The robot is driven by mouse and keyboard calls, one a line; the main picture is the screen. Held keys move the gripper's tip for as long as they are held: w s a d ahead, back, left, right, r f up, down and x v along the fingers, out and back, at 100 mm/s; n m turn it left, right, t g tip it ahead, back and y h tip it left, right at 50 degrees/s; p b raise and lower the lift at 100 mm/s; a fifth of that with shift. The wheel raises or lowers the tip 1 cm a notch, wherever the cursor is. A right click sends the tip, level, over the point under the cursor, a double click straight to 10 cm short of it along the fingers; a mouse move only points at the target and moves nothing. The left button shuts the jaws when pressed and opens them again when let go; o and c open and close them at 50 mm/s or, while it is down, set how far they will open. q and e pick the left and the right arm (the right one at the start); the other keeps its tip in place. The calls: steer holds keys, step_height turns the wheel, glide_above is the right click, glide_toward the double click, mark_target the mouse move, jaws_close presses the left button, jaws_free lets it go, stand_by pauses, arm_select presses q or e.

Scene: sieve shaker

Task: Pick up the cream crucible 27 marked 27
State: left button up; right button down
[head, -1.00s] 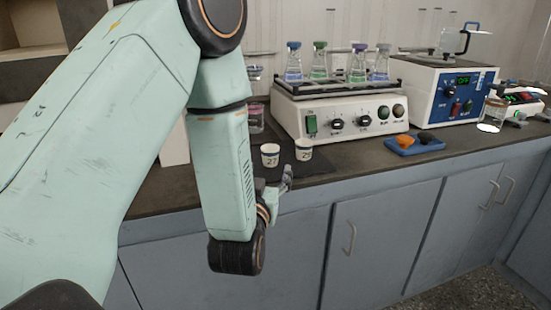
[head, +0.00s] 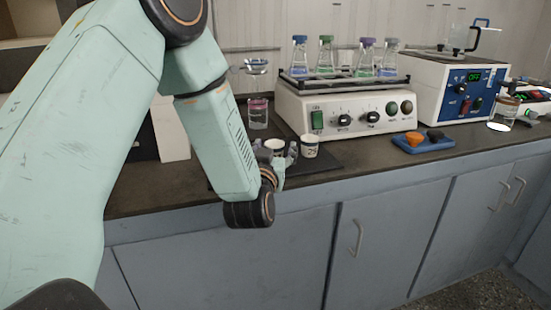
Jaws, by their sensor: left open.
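Two small cream crucibles with dark marks stand on a dark mat near the bench's front edge. The left crucible (head: 275,145) is partly hidden behind my left gripper (head: 277,154). The right crucible (head: 310,147) stands clear beside it. Their numbers are too small to read, so I cannot tell which one is 27. My left gripper is open, with one finger on each side of the left crucible in the picture. I cannot tell whether the fingers touch it. My right gripper is out of view.
A shaker (head: 345,108) with several flasks stands behind the crucibles. A pink-lidded jar (head: 257,113) is behind to the left. A blue tray (head: 424,145) with orange and black pieces lies to the right. The dark mat (head: 322,166) has bare room in front.

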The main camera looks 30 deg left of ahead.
arm_select(q)
steer(key=shift+w+a, duration=0.1)
steer(key=shift+a, duration=0.15)
steer(key=shift+d, duration=0.1)
steer(key=c, duration=1.2)
